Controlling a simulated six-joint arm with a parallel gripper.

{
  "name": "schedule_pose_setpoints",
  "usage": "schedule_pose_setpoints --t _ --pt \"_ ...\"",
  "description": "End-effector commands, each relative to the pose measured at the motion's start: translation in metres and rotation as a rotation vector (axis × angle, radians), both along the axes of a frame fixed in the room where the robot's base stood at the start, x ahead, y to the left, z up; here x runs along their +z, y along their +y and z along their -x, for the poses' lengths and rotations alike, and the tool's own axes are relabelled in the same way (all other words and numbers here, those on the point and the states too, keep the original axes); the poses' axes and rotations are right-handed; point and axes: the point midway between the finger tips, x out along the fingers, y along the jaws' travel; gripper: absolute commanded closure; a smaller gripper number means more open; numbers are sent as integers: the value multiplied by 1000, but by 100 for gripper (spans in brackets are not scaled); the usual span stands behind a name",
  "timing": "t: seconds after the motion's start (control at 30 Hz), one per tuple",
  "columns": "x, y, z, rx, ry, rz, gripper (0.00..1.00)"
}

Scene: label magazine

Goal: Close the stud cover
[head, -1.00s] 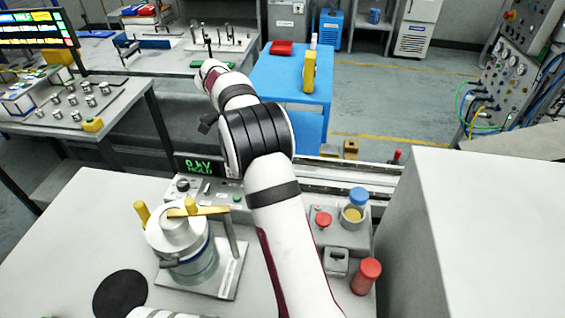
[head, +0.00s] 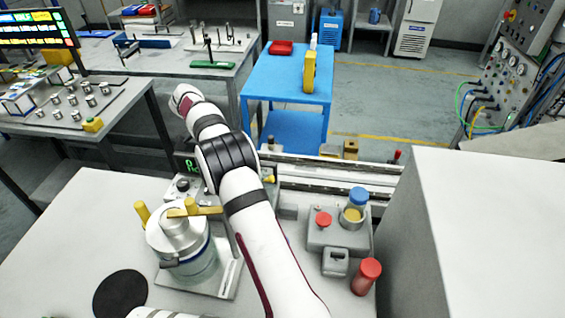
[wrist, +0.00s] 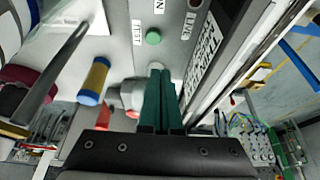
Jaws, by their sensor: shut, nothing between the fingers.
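I cannot tell for certain which part is the stud cover. On the grey block (head: 318,236) at the right of the bench in the head view, a round holder with a yellow inside (head: 352,215) has a blue cap-like part (head: 358,196) standing up at its back, which looks like an open lid. My gripper (wrist: 160,70) shows in the wrist view with its green fingers together and nothing between them. The fingers are over the grey control panel, near a green button (wrist: 153,37). In the head view my arm hides the gripper.
A red button (head: 323,219) is on the same block, with a red cylinder (head: 366,276) in front. A glass vessel with a metal lid and yellow handles (head: 180,245) stands at left. A yellow cylinder with a blue end (wrist: 94,80) is beside the fingers. A large grey box (head: 480,230) bounds the right.

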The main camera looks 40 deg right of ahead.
Motion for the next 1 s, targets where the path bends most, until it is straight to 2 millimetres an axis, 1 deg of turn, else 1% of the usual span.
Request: schedule_pose_setpoints --t 0.07,0.1,0.23,1.0 --pt "-7 2 -2 1 4 3 100" --pt "-12 3 -3 1 33 31 100" --pt "-20 5 -4 0 98 98 100" --pt "-21 4 -4 0 94 94 100"
